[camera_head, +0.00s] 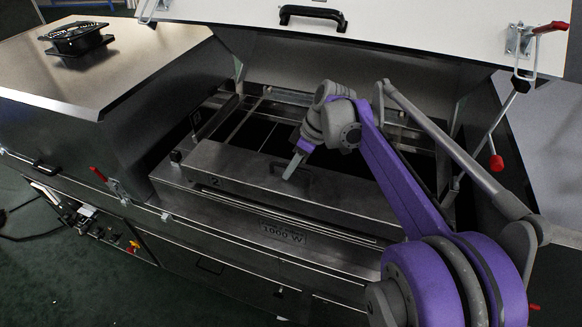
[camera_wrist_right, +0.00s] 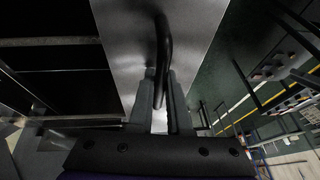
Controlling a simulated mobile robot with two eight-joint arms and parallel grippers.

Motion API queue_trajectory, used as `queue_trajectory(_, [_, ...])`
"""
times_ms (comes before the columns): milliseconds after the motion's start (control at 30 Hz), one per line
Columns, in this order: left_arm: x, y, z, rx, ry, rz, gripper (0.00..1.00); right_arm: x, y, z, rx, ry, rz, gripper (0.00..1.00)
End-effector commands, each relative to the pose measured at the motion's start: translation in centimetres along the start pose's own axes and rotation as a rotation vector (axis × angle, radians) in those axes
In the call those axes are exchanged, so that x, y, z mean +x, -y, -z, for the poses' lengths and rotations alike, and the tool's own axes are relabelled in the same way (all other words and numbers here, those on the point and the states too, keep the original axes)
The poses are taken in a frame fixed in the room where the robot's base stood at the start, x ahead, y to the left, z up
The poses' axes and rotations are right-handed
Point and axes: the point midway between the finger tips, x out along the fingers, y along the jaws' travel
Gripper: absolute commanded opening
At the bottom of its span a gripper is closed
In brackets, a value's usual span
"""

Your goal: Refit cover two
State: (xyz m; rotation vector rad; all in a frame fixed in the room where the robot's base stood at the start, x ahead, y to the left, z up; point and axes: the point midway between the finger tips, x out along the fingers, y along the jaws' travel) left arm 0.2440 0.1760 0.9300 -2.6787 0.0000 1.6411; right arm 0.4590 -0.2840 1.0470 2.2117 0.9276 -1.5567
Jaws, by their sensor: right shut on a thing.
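Cover two (camera_head: 245,192) is a long grey metal cover marked "2". It lies lengthwise at the front of the open dryer bay, below the raised white lid. My right gripper (camera_head: 294,165) reaches down to the middle of its top and is shut on its black handle. In the right wrist view, the fingers (camera_wrist_right: 163,105) close around the handle (camera_wrist_right: 163,50), with the cover's bare metal (camera_wrist_right: 122,35) behind it. I cannot tell whether the cover is fully seated. My left gripper is not in view.
The raised lid (camera_head: 400,22) stands open above the bay. Dark panels and rails (camera_head: 258,132) lie behind the cover. A closed hood with a black fan (camera_head: 76,38) stands to the left. A red-handled latch (camera_head: 103,178) is at the front left; another (camera_head: 545,30) hangs at right.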

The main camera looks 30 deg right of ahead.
Motion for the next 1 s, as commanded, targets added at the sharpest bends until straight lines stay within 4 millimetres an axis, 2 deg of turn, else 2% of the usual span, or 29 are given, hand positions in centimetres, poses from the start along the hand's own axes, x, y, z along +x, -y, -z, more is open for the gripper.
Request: queue_trajectory(1000, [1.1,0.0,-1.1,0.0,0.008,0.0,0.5,2.2,-0.3,-0.9,0.0,-0.001,0.0,0.0])
